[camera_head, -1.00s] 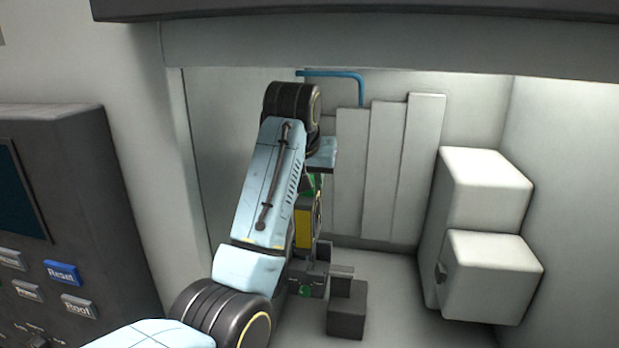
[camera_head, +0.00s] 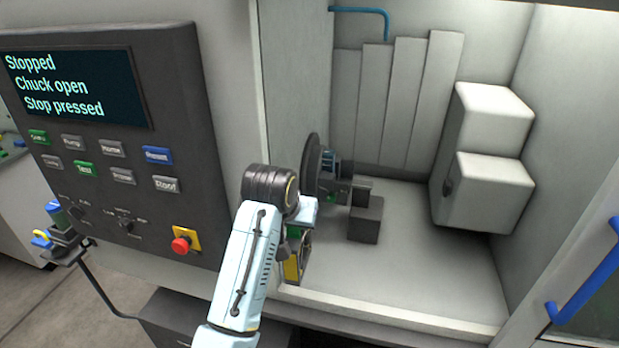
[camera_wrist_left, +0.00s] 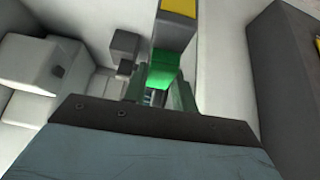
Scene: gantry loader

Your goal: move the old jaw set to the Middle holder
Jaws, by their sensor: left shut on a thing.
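My left gripper (camera_head: 297,229) is at the front opening of the machine, partly hidden by my own wrist. It is shut on a piece with a green grip part and a grey body with a yellow face, which seems to be the old jaw set (camera_head: 294,266). In the left wrist view the green part (camera_wrist_left: 163,66) sits between the fingers (camera_wrist_left: 161,92). A dark round chuck (camera_head: 311,168) shows inside the machine behind the gripper, apart from the held piece. I cannot make out a holder marked Middle. My right gripper is not in view.
A control panel (camera_head: 115,180) stands left of the opening; its screen reads "Stopped, Chuck open, Stop pressed". A red stop button (camera_head: 181,245) is close to my arm. A small stand (camera_head: 68,246) with blue and yellow items is far left. A dark block (camera_head: 366,219) sits inside.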

